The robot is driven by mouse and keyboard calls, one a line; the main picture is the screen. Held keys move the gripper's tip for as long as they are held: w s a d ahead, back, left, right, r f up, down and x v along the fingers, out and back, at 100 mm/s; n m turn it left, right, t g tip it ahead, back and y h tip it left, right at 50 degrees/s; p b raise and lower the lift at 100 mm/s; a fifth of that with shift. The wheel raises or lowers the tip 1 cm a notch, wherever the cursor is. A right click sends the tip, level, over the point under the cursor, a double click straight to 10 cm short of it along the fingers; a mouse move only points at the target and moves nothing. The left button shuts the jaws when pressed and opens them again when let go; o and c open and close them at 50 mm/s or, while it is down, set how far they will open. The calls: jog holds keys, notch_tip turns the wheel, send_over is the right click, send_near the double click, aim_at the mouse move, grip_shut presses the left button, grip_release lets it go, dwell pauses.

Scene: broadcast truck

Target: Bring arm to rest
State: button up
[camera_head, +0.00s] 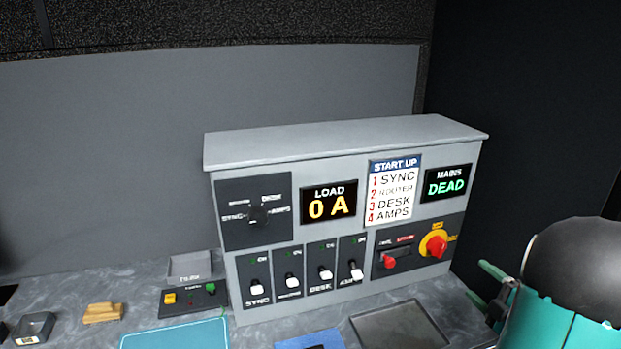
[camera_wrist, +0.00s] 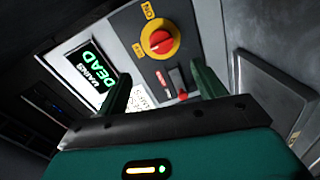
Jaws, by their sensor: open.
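My gripper (camera_wrist: 160,92) shows in the wrist view with its two dark green fingers apart and nothing between them. Beyond the fingers is the grey power panel, with the red and yellow rotary switch (camera_wrist: 158,42) and a small red-tipped lever (camera_wrist: 181,94). In the head view, part of my green and black arm is at the lower right, beside the right end of the panel (camera_head: 345,141). A green finger (camera_head: 492,268) shows there, apart from the rotary switch (camera_head: 435,244).
The panel carries a LOAD display reading 0 A (camera_head: 330,205), a MAINS display reading DEAD (camera_head: 447,183) and several white-tipped switches (camera_head: 291,282). A small button box (camera_head: 190,299), a wooden block (camera_head: 103,313), a blue mat (camera_head: 176,336) and a dark tray (camera_head: 400,327) lie on the desk.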

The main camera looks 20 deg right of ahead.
jog(key=w+a+r+m+g+h, duration=0.4)
jog(key=w+a+r+m+h, duration=0.25)
jog(key=a+r+m, duration=0.4)
jog(key=s+a+m+g+y, duration=0.2)
jog(key=s+a, duration=0.3)
jog(key=a, duration=0.4)
jog(key=s+a+f+m+g+y, duration=0.1)
jog(key=s+a+g+y, duration=0.1)
jog(key=s+a, duration=0.4)
jog(key=s+a+m+g+y, duration=0.2)
jog(key=s+a, duration=0.4)
jog(key=a, duration=0.6)
jog(key=shift+s+f+m+g, duration=0.15)
jog(key=shift+f+m+g, duration=0.2)
jog(key=shift+g, duration=0.45)
jog(key=c, duration=0.7)
jog(key=shift+d, duration=0.15)
